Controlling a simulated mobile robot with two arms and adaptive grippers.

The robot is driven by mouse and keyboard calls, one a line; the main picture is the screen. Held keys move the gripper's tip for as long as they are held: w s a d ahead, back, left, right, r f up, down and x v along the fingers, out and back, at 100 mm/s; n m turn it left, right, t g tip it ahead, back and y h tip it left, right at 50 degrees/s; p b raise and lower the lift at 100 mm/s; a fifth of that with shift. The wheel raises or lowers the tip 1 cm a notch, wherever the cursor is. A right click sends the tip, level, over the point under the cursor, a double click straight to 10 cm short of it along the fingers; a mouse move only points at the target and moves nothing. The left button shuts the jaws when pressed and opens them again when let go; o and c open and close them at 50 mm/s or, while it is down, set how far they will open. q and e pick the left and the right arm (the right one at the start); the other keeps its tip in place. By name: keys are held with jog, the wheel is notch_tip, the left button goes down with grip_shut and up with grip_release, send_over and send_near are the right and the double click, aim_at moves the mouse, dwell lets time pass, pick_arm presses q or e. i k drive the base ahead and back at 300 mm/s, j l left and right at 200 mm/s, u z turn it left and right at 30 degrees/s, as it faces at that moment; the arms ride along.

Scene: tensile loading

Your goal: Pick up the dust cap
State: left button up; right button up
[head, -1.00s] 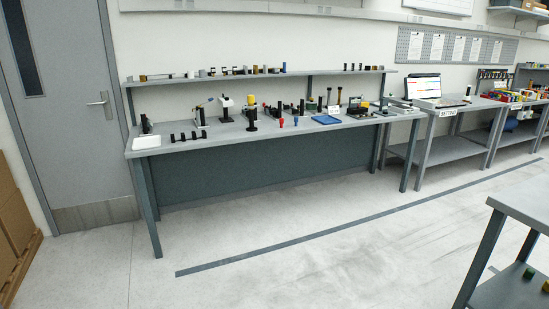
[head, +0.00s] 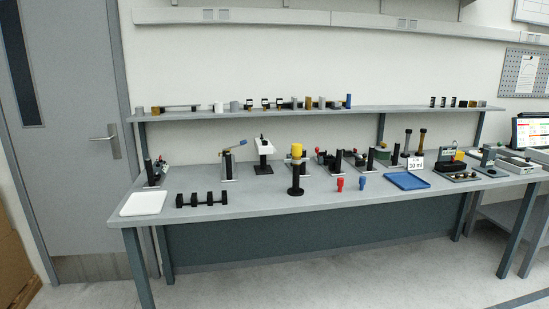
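I cannot tell for certain which thing is the dust cap. A yellow cap-like piece (head: 296,150) sits on top of a black upright stand (head: 296,180) near the middle of the workbench. A small red piece (head: 340,184) and a small blue piece (head: 362,182) stand upright on the bench to the right of that stand. Neither of my grippers shows in the head view.
The grey workbench (head: 240,205) stands ahead, with a shelf (head: 270,114) of small parts above it. A white tray (head: 143,202), a black rack (head: 201,199) and a blue tray (head: 407,181) lie on it. A grey door (head: 75,130) is at left.

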aim_at(297, 149)
jog(key=i, duration=0.15)
jog(key=i+j+z, duration=0.15)
jog(key=i+j, duration=0.3)
jog(key=i+j+z, duration=0.15)
jog(key=i+j, duration=0.25)
jog(key=i+j+z, duration=0.15)
jog(key=i+j, duration=0.25)
jog(key=j, duration=0.3)
